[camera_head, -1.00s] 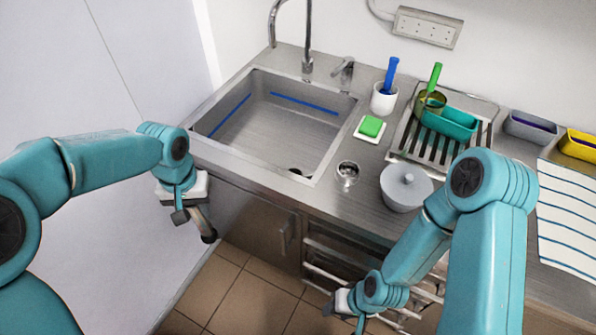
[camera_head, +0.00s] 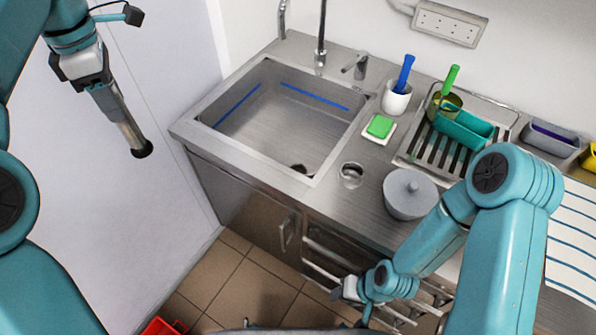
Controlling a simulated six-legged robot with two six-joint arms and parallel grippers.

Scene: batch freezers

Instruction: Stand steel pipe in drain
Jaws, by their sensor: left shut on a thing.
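My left gripper (camera_head: 95,82) is at the upper left, raised in front of the white wall panel and left of the sink. It is shut on the steel pipe (camera_head: 125,122), a short grey tube with a dark collar at its lower end. The pipe hangs tilted, lower end to the right, apart from the sink. The drain (camera_head: 303,169) is a dark round hole near the front right corner of the steel sink (camera_head: 270,120). My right gripper (camera_head: 348,290) is low at the bottom, in front of the cabinet; its jaws are too small and partly hidden to judge.
A tap (camera_head: 321,40) rises behind the sink. A red object (camera_head: 163,327) lies on the floor. The basin is empty.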

